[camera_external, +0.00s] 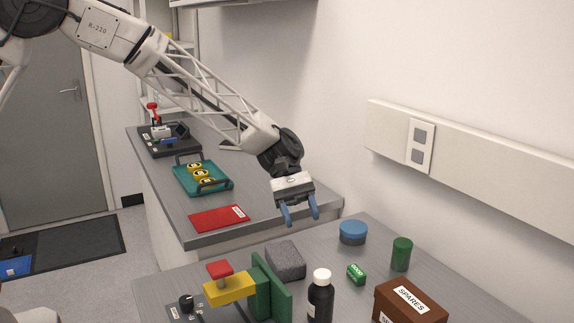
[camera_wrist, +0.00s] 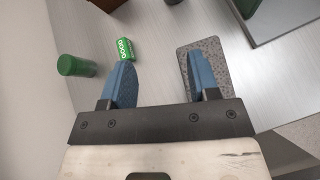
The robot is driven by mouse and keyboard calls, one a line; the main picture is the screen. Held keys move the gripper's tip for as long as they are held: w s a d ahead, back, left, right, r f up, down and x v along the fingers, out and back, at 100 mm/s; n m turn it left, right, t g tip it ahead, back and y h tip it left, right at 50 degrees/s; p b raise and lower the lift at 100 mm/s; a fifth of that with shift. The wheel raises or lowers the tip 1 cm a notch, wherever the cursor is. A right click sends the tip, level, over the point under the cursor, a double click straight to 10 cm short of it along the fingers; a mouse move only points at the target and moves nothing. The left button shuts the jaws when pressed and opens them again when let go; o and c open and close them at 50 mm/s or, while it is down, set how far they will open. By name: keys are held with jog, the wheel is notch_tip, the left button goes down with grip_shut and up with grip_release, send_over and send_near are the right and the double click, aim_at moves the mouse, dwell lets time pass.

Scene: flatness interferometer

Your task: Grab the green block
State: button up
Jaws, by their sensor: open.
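The small green block (camera_external: 356,273) lies on the grey bench, with pale markings on one face. In the wrist view the green block (camera_wrist: 125,50) shows just beyond the tip of the left blue finger. My gripper (camera_external: 300,219) is open and empty, with blue fingers pointing down, above the bench and to the left of the block in the external view. In the wrist view my gripper (camera_wrist: 159,72) has its fingers wide apart, and the block is outside the gap, to the left. Nothing hides the block.
A dark green cylinder (camera_external: 401,254), a blue round tub (camera_external: 353,232) and a brown SPARES box (camera_external: 411,304) stand around the block. A grey speckled block (camera_external: 286,261), a black bottle (camera_external: 320,297) and a green-and-yellow fixture (camera_external: 271,287) are to its left.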

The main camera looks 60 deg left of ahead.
aim_at(354, 267)
jog(key=w+d+f+n, duration=0.1)
jog(key=w+f, duration=0.1)
jog(key=w, duration=0.1)
jog(key=w+d+f+n+h, duration=0.1)
jog(key=w+f, duration=0.2)
jog(key=w+d+f+n+h, duration=0.1)
jog(key=w+f, duration=0.1)
jog(key=w, duration=0.1)
jog(key=shift+w+f, duration=0.15)
jog(key=shift+f, duration=0.25)
jog(key=shift+x, duration=1.25)
jog(key=shift+d, duration=0.1)
jog(key=shift+x, duration=2.6)
jog(key=shift+c, duration=0.3)
jog(key=c, duration=0.9)
